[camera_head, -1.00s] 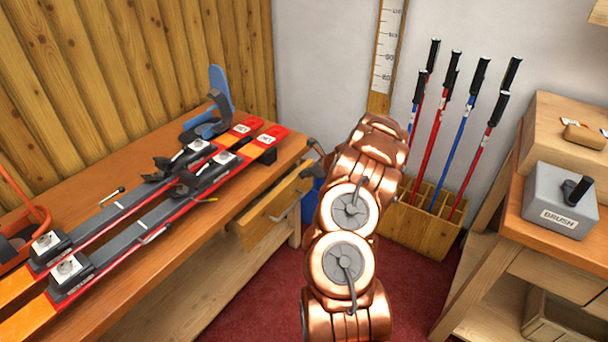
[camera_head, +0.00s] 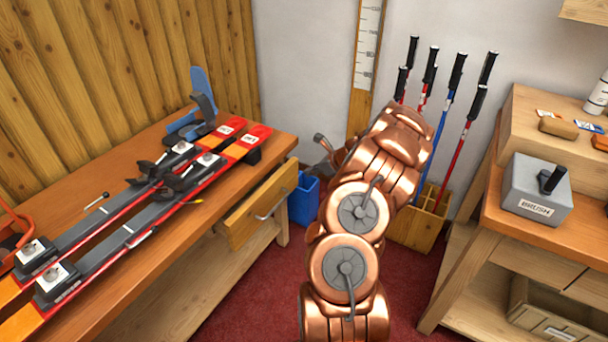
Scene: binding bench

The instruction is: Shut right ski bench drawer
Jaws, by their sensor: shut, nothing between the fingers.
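The right ski bench drawer (camera_head: 258,212) is light wood with a metal bar handle (camera_head: 271,211). It stands partly pulled out under the right end of the ski bench (camera_head: 268,150). My copper arm rises in the middle of the picture and hides most of my gripper (camera_head: 322,148). Only a grey part of the gripper shows, left of the arm, beyond and to the right of the drawer's far end. The gripper is shut and empty, apart from the drawer front in the picture.
Two red-tipped skis (camera_head: 215,160) lie clamped on the bench. A blue bin (camera_head: 304,200) stands beyond the drawer. A wooden pole box (camera_head: 416,226) and a side bench with a grey brush box (camera_head: 536,188) stand right. Red floor is open before the drawer.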

